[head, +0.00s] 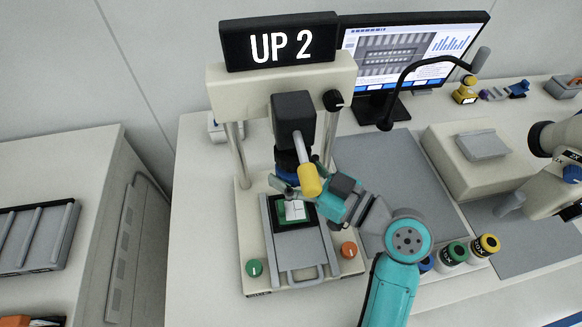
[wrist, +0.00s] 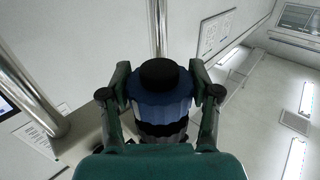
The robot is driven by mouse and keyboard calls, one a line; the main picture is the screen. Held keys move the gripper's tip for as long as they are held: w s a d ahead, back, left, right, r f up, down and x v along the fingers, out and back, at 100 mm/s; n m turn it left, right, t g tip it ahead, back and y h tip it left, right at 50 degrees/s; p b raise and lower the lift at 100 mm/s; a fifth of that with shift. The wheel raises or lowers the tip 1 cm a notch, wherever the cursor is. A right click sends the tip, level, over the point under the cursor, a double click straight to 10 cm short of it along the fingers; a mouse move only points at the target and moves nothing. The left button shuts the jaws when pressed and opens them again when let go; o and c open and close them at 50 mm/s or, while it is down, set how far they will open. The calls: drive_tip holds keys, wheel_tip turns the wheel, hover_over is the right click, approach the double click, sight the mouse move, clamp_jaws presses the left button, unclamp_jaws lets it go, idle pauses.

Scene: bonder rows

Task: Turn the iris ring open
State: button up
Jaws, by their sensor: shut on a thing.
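The iris ring appears to be the blue ribbed collar (wrist: 158,101) between my fingers in the wrist view, with a black round cap (wrist: 163,73) at its end and dark rings behind it. My gripper (wrist: 160,84) has one finger on each side of the collar and is shut on it. In the head view my gripper (head: 299,176) is at the dark blue collar (head: 287,160) under the black head of the station marked UP 2 (head: 280,41). My wrist partly hides the collar there. The ring's setting cannot be read.
A yellow-ended lever (head: 310,180) hangs close to my gripper. Below is a stage (head: 298,247) with a green-and-white part (head: 293,211). Green (head: 254,268) and orange (head: 349,249) knobs flank it. Metal posts (head: 235,155) stand beside the head. A grey mat (head: 385,165) lies right.

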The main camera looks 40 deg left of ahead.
drive_tip(key=shift+n+g, duration=0.7)
drive_tip(key=shift+g, duration=0.4)
drive_tip(key=o, duration=1.2)
drive_tip(key=shift+c, duration=0.2)
drive_tip(key=shift+d, duration=0.1)
drive_tip(key=v, duration=1.2)
drive_tip(key=shift+r, duration=0.15)
